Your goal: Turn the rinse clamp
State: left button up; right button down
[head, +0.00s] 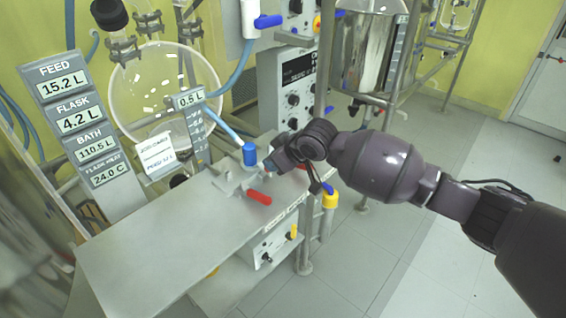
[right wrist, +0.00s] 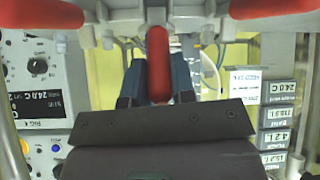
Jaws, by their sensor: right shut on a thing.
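My right gripper (head: 272,166) reaches in from the right over the grey bench, at the fittings below the glass flask. In the right wrist view, my right gripper (right wrist: 157,82) has its two dark fingers closed on a red handle (right wrist: 159,50). The handle runs up from between the fingers to a pale metal bar. I take this handle to be the rinse clamp's, but no label on it is readable. In the head view, the gripper hides the held part. Another red handle (head: 259,197) sticks out just left of the gripper. My left gripper is in neither view.
A blue-capped fitting (head: 250,154) stands close to the gripper's left. The round glass flask (head: 150,85) and display panel (head: 85,120) are behind and left. The bench top (head: 150,255) is clear in front. A yellow-ended valve (head: 330,198) hangs below my forearm.

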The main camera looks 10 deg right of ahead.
aim_at(260, 164)
jog(key=shift+w+a+r+g+h+p, duration=0.5)
jog(key=shift+r+g+h, duration=0.1)
jog(key=shift+g, duration=0.1)
jog(key=shift+w+a+f+g+h, duration=0.1)
jog(key=shift+w+a+g+h, duration=0.3)
jog(key=shift+g, duration=0.3)
jog(key=shift+w+a+f+g+h, duration=0.1)
jog(key=shift+w+a+g+h, duration=0.25)
jog(key=shift+w+g+h, duration=0.4)
jog(key=shift+s, duration=0.1)
jog(key=c, duration=1)
grip_release()
jog(key=shift+o, duration=0.2)
jog(key=shift+r, duration=0.2)
